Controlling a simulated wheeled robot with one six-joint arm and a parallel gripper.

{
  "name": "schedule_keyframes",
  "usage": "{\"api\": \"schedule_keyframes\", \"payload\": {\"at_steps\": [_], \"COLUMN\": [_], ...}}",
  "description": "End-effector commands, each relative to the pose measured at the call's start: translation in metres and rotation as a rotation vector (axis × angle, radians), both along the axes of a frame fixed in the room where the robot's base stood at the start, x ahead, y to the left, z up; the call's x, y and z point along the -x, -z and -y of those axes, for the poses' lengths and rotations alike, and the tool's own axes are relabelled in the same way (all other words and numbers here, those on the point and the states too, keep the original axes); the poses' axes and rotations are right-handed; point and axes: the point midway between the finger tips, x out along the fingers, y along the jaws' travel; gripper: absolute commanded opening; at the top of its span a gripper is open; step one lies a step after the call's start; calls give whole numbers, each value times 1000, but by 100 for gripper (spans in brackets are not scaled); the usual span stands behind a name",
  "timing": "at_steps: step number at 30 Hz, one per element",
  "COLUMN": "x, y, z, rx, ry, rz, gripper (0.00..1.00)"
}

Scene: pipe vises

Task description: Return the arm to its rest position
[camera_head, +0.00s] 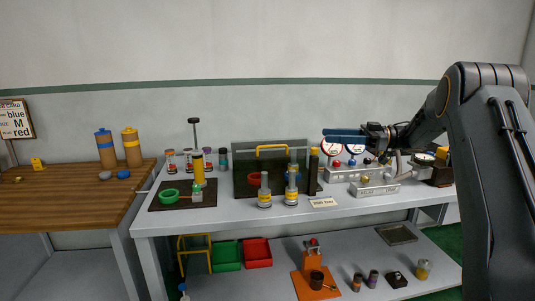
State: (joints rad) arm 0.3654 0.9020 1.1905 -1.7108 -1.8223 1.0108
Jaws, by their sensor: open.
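My arm (490,150) rises at the right edge and bends over to the left. My gripper (345,136) points left above the right half of the grey workbench (230,215), in front of the back wall. Its blue fingers are seen side-on. It is open and nothing shows between the fingers. It appears clear of the things below it.
A wooden table (75,198) stands left. The bench bears a dark tray (160,203) with a green-handled vise, a toolbox (275,160), two yellow-banded cylinders (265,195) and silver devices (375,188). Green (226,255) and red bins (257,252) sit on the lower shelf.

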Motion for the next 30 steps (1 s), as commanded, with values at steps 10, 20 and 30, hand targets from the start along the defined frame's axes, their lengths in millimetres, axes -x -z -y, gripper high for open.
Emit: {"api": "schedule_keyframes", "payload": {"at_steps": [10, 20, 30], "x": [-40, -92, -50], "y": [-12, -15, 77], "z": [-13, -22, 24], "rx": [-10, 37, 360], "ry": [238, 664, 1254], "rz": [68, 90, -204], "gripper": [43, 43, 43]}}
